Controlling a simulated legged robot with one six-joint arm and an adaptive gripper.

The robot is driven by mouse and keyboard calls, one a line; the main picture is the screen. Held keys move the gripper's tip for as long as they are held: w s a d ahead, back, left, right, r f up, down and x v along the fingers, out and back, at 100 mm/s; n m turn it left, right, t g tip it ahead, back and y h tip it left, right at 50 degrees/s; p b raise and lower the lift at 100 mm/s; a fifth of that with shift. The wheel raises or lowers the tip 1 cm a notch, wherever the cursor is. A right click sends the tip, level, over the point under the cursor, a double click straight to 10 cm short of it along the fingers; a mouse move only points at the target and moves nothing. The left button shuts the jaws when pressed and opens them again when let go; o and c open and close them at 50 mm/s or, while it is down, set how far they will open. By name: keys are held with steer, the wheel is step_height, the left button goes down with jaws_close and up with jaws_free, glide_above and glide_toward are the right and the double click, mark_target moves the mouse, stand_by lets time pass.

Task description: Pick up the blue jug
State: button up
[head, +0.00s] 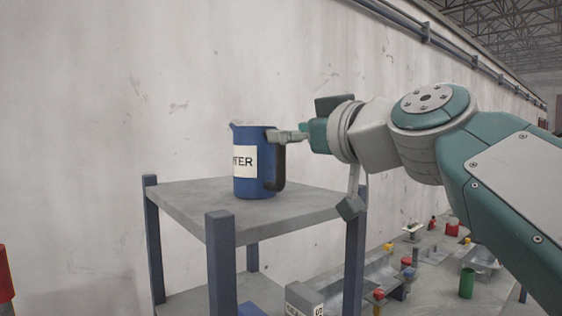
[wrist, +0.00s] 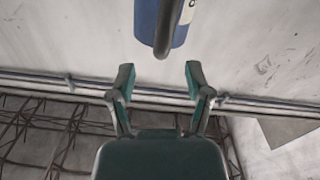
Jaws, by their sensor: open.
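The blue jug (head: 252,186) stands upright on the grey top of a small shelf stand (head: 185,200). It has a white label with dark letters and a dark handle (head: 277,172) on its right side, facing my arm. My gripper (head: 285,136) is at the handle's upper end in the head view; whether it touches cannot be told. In the wrist view my gripper (wrist: 158,82) is open, its two fingers apart with nothing between them. There the jug (wrist: 148,22) and its dark handle (wrist: 166,30) lie just beyond the fingertips, cut off by the top edge.
A pale wall (head: 80,100) runs close behind the stand. Blue posts (head: 220,262) rise at the stand's corners. Lower right, a grey surface holds a green cup (head: 467,283), metal trays and several small coloured parts. A red object (head: 5,275) shows at the left edge.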

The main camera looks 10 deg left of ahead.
mark_target(255, 158)
steer(key=x, duration=0.4)
steer(key=shift+w+a+f, duration=0.2)
steer(key=shift+a+f, duration=0.1)
steer(key=shift+a, duration=0.05)
jaws_close()
steer(key=shift+r, duration=0.1)
